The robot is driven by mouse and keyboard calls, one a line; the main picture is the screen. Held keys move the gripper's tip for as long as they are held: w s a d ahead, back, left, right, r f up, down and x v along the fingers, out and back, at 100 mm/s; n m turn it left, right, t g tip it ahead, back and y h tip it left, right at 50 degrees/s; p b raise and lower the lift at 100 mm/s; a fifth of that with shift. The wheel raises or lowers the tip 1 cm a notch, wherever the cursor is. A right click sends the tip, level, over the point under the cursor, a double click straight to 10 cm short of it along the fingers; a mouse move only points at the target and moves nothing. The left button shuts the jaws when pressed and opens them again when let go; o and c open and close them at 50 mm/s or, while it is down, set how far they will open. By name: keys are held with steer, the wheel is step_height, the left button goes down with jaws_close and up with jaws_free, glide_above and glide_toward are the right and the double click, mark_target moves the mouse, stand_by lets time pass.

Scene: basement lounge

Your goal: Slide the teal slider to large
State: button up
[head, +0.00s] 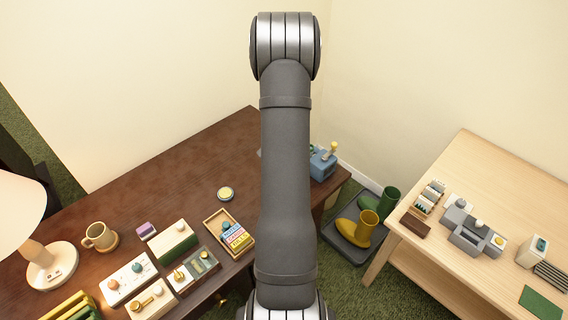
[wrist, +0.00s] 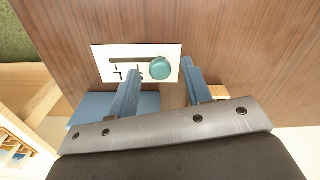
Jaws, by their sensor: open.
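The teal slider knob (wrist: 159,68) sits at the right end of a dark slot (wrist: 125,60) in a white panel (wrist: 103,53) in the wrist view. Dark marks are printed below the slot, but I cannot read them surely. My gripper (wrist: 161,66) is open, one finger on each side of the knob in the picture. The left finger overlaps the panel and hides part of its marks. I cannot tell whether either finger touches the knob. In the head view my arm hides the gripper and most of this spot.
A blue box (head: 322,166) with a yellow knob (head: 333,147) stands close by at the dark table's far right corner. A mug (head: 97,236), lamp (head: 50,268) and several control boxes occupy the table's near left.

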jaws_close()
steer(key=s+d, duration=0.4)
steer(key=shift+s+d, duration=0.3)
jaws_free()
steer(key=shift+r, duration=0.15)
step_height(320, 180, up, 17)
stand_by(0.5)
stand_by(0.5)
